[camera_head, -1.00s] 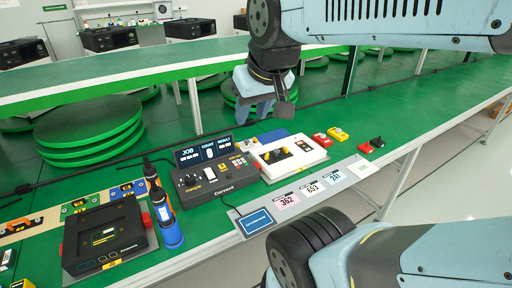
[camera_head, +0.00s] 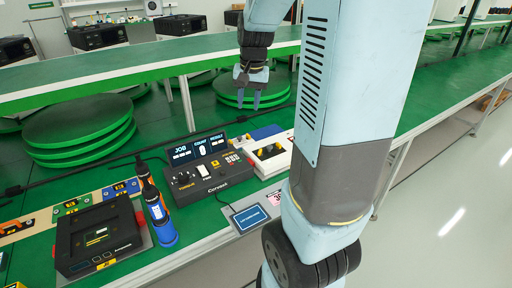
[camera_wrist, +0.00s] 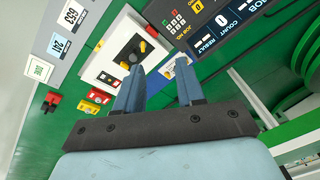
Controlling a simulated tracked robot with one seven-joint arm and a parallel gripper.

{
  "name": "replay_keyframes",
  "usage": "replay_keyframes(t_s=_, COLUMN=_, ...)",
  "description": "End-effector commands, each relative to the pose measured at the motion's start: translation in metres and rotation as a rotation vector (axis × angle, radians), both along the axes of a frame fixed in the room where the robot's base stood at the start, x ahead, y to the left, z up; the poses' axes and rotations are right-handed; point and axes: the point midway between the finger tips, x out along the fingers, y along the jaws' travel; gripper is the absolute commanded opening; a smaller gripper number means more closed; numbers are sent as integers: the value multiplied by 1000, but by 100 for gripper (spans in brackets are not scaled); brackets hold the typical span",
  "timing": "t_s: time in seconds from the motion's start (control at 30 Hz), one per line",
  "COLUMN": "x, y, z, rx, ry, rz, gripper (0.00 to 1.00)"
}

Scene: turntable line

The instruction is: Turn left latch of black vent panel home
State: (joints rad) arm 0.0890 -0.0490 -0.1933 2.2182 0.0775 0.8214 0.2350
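A white unit bears a small black panel (camera_head: 270,151) with yellow latch-like parts, partly hidden behind my arm in the head view. It looks like the vent panel. Which way each latch is turned is too small to tell. My gripper (camera_head: 248,106) hangs above and behind the unit, fingers down. Its fingers (camera_wrist: 159,80) are apart, with nothing between them, and clear of the panel.
A dark controller (camera_head: 208,175) with knobs and a lit display (camera_head: 198,149) stands left of the white unit. Red and yellow parts (camera_wrist: 98,96) lie beside the unit. Green discs (camera_head: 80,130) stand behind.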

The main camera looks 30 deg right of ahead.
Motion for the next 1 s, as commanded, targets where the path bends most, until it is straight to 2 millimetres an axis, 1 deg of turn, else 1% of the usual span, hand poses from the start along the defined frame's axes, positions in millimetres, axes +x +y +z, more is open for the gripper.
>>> replay_keyframes(t_s=0.03, x=10, y=-9, z=-13, rx=4, ry=24, rz=-31, gripper=38)
replay_keyframes(t_s=0.2, x=35, y=-39, z=-52, rx=8, ry=88, rz=-137, gripper=38)
replay_keyframes(t_s=0.3, x=46, y=-54, z=-72, rx=8, ry=120, rz=-190, gripper=38)
replay_keyframes(t_s=0.43, x=55, y=-69, z=-93, rx=5, ry=147, rz=-238, gripper=38)
replay_keyframes(t_s=0.6, x=60, y=-77, z=-106, rx=2, ry=164, rz=-269, gripper=38)
replay_keyframes(t_s=0.77, x=60, y=-78, z=-119, rx=2, ry=168, rz=-273, gripper=38)
replay_keyframes(t_s=0.87, x=59, y=-78, z=-133, rx=1, ry=169, rz=-271, gripper=38)
replay_keyframes(t_s=1.0, x=59, y=-78, z=-157, rx=2, ry=169, rz=-272, gripper=38)
